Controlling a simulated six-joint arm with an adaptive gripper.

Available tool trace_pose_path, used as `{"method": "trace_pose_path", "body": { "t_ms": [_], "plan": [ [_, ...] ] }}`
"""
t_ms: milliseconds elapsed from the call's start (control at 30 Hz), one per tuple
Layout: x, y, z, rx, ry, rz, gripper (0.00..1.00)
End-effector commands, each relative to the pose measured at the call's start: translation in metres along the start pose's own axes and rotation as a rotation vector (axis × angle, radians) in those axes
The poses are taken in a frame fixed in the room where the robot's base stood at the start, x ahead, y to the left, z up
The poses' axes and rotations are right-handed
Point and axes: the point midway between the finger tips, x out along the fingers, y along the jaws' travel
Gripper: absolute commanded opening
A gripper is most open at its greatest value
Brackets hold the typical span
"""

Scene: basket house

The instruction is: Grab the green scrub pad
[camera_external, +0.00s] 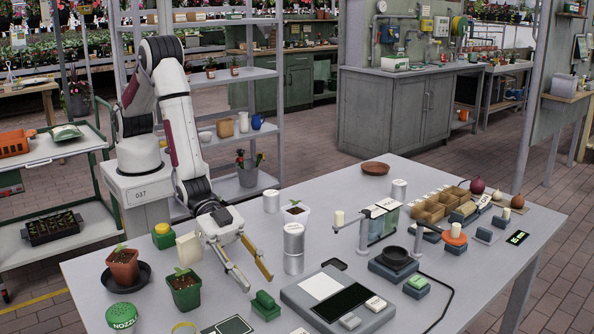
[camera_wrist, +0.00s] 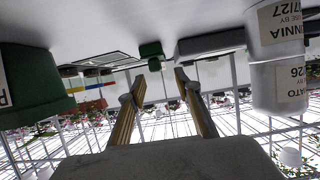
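A small dark green block with a raised grip on top (camera_external: 265,305), which looks like the scrub pad, sits on the grey table near its front edge. In the wrist view a small green thing (camera_wrist: 150,50), likely the same pad, shows ahead of and between the fingertips. My gripper (camera_external: 258,284) is open and empty, its two tan-padded fingers pointing at the pad from just behind it. It also shows open in the wrist view (camera_wrist: 160,77). The fingertips look close to the pad but apart from it.
A green pot with a seedling (camera_external: 185,289) stands left of my gripper. Stacked labelled canisters (camera_external: 293,248) stand to its right; they also show in the wrist view (camera_wrist: 278,85). A grey device with a dark screen (camera_external: 338,299) lies right of the pad.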

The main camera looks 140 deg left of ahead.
Motion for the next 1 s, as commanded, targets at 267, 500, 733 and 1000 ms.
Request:
{"method": "trace_pose_path", "body": {
  "t_ms": [267,500,733,1000],
  "plan": [
    [0.001,0.000,0.000,0.000,0.000,0.000,0.33],
    [0.006,0.001,0.000,0.000,0.000,0.000,0.33],
    [0.023,0.005,0.002,0.000,0.001,0.001,0.33],
    [0.046,0.006,0.002,0.000,0.000,0.000,0.33]
  ]
}}
